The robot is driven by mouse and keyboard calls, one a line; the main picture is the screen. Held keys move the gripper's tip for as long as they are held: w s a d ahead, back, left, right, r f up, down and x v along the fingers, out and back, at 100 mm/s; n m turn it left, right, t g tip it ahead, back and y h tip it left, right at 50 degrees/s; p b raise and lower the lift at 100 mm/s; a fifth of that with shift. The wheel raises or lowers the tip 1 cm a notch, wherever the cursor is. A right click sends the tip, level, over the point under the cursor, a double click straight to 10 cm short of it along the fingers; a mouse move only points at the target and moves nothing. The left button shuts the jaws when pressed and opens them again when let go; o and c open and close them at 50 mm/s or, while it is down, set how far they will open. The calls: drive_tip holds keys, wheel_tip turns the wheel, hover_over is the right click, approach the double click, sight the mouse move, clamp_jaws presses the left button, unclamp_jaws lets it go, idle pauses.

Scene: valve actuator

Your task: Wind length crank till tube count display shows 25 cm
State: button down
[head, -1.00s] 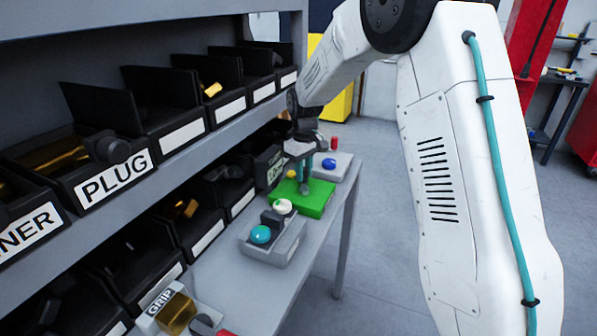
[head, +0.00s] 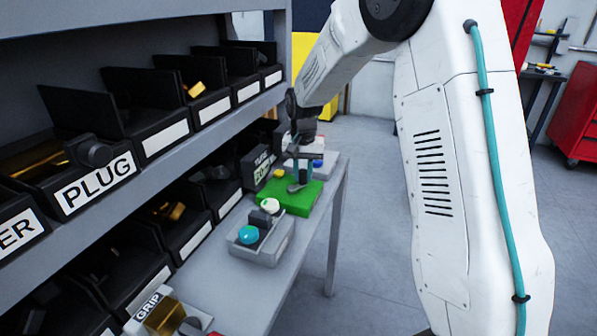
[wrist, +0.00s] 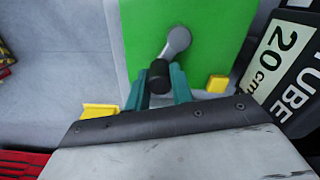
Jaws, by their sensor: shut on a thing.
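The green crank box (head: 293,197) sits on the grey bench, and its green face (wrist: 143,25) fills the middle of the wrist view. The length crank (wrist: 177,42) has a grey arm and a dark knob. My gripper (wrist: 160,82) is shut on the crank's knob, with its teal fingers on either side of it. In the head view my gripper (head: 300,180) is over the green box and hides part of the crank. The tube count display (wrist: 285,60) stands beside the box and reads "TUBE 20 cm"; it also shows in the head view (head: 263,167).
A grey box with blue-green and white knobs (head: 262,240) stands nearer on the bench. Shelf bins, one marked PLUG (head: 95,185), line the left. A yellow piece (wrist: 217,83) is near the crank. The floor to the right is open.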

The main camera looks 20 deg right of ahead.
drive_tip(key=m, duration=0.1)
drive_tip(key=s+m, duration=0.1)
drive_tip(key=m, duration=0.2)
drive_tip(key=shift+s+m, duration=0.35)
drive_tip(key=shift+m, duration=0.05)
idle(0.4)
drive_tip(key=c, duration=1.2)
unclamp_jaws()
wheel_tip(320, 180, up, 8)
drive_tip(key=shift+s, duration=0.1)
